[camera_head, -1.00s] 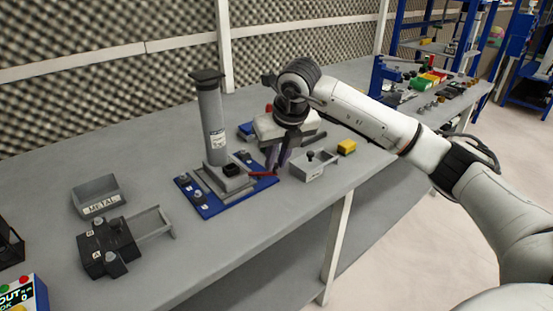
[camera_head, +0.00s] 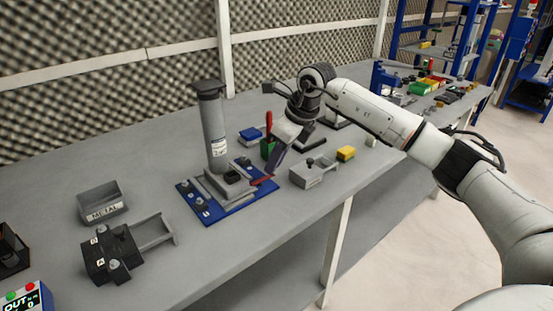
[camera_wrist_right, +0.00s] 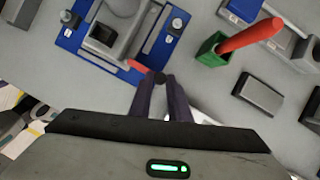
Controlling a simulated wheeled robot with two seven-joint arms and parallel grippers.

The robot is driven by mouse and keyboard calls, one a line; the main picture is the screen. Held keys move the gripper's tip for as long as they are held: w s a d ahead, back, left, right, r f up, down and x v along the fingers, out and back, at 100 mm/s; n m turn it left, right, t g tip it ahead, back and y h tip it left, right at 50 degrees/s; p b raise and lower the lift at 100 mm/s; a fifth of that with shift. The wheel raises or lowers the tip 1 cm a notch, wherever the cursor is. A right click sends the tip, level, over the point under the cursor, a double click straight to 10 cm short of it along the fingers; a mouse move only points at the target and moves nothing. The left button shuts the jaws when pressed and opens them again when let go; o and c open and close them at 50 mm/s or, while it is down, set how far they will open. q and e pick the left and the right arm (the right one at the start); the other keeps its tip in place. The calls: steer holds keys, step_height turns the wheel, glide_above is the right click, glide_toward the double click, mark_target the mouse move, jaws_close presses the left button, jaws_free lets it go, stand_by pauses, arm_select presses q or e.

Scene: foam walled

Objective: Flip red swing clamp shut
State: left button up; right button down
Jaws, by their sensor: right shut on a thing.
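The red swing clamp (camera_head: 262,181) sits at the right front corner of the blue base plate (camera_head: 226,211). In the right wrist view its red arm (camera_wrist_right: 138,66) ends in a dark round tip. My right gripper (camera_head: 270,173) reaches down over that corner. In the wrist view its fingertips (camera_wrist_right: 160,82) are shut on the clamp's tip end. A grey block fixture (camera_head: 232,186) and a tall grey cylinder (camera_head: 214,130) stand on the plate. The fingers hide part of the clamp. My left gripper is not in view.
A green holder with a red-handled tool (camera_head: 268,121) stands close behind the gripper. A grey tray (camera_head: 313,175) and a yellow block (camera_head: 346,153) are to its right. A metal bin (camera_head: 101,204) and a black fixture (camera_head: 111,257) stand left. The bench front between is clear.

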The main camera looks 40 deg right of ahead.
steer(key=shift+w+n, duration=0.1)
steer(key=shift+n, duration=0.2)
steer(key=c, duration=1.7)
jaws_free()
steer(key=shift+o, duration=0.2)
steer(key=v, duration=1)
steer(key=shift+d+r, duration=0.15)
steer(key=shift+d, duration=0.05)
